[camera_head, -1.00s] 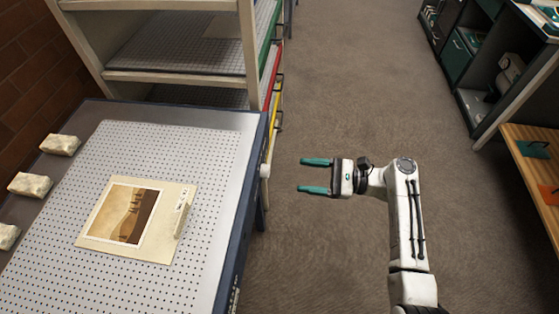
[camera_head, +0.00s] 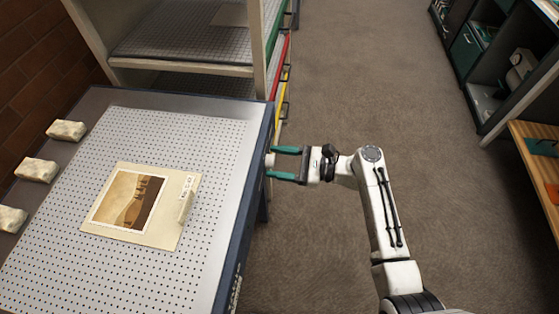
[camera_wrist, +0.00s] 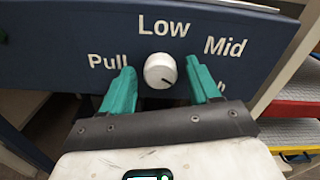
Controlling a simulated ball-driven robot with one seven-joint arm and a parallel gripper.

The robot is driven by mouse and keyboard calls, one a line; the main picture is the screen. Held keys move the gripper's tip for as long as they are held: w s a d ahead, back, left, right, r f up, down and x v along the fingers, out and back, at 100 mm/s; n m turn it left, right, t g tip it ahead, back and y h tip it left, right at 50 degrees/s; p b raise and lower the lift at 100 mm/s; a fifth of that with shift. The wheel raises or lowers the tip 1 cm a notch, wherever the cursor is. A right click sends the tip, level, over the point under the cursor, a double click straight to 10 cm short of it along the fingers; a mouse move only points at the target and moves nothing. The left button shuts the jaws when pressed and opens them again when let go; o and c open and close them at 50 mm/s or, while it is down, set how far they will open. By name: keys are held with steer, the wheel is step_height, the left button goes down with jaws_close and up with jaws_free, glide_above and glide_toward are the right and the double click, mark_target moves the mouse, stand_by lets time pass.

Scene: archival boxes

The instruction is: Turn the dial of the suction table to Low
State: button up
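The white round dial (camera_wrist: 160,70) sits on the dark blue side panel of the suction table (camera_wrist: 60,55). Around it the panel reads "Low" above, "Pull" to the left, "Mid" to the right and a partly hidden label at lower right. A small dark mark on the dial's face seems to point to the lower right. My gripper (camera_wrist: 158,85) is open, its teal fingers to the left and right of the dial with small gaps showing. In the head view my gripper (camera_head: 271,162) is at the table's right edge, around the dial (camera_head: 269,160).
A mounted picture (camera_head: 140,203) lies on the perforated table top (camera_head: 190,255), with several pale blocks (camera_head: 67,130) along its left side. A shelf rack (camera_head: 185,68) stands behind. Carpeted floor (camera_head: 360,80) is clear to the right.

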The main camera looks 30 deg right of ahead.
steer(key=c, duration=0.9)
steer(key=shift+c, duration=0.2)
steer(key=shift+s+f+n+b, duration=0.1)
steer(key=shift+f+n+b, duration=0.1)
steer(key=shift+n+b, duration=4.55)
steer(key=shift+f+n+b, duration=0.15)
steer(key=shift+n+b, duration=2.1)
steer(key=shift+n, duration=4.9)
